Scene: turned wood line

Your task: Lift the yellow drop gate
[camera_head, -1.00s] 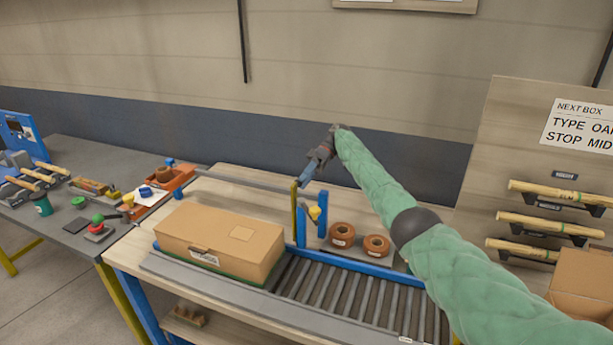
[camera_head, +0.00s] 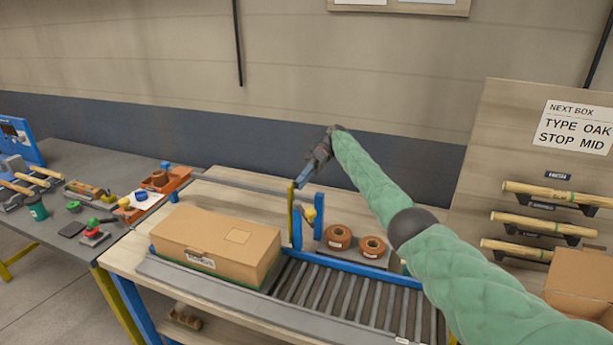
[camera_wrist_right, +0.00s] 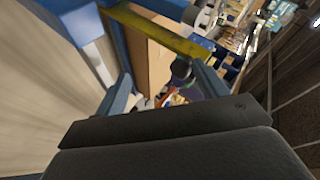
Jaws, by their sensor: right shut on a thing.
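The yellow drop gate (camera_head: 291,216) stands upright between blue posts across the roller conveyor, just right of the cardboard box (camera_head: 215,245). In the right wrist view, its yellow bar (camera_wrist_right: 155,31) crosses beyond my fingers. My right gripper (camera_head: 302,179) is at the top of the gate, its arm reaching in from the right. It is shut on the gate's handle; a dark round knob (camera_wrist_right: 182,69) shows between the fingers in the wrist view. The exact contact is hard to see. My left gripper is not in view.
Rollers (camera_head: 350,292) right of the gate are bare. Two brown rings (camera_head: 339,237) lie behind them. A rack with turned wood pieces (camera_head: 550,225) and an open carton (camera_head: 580,284) are at the right. A grey bench (camera_head: 50,215) with tools stands left.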

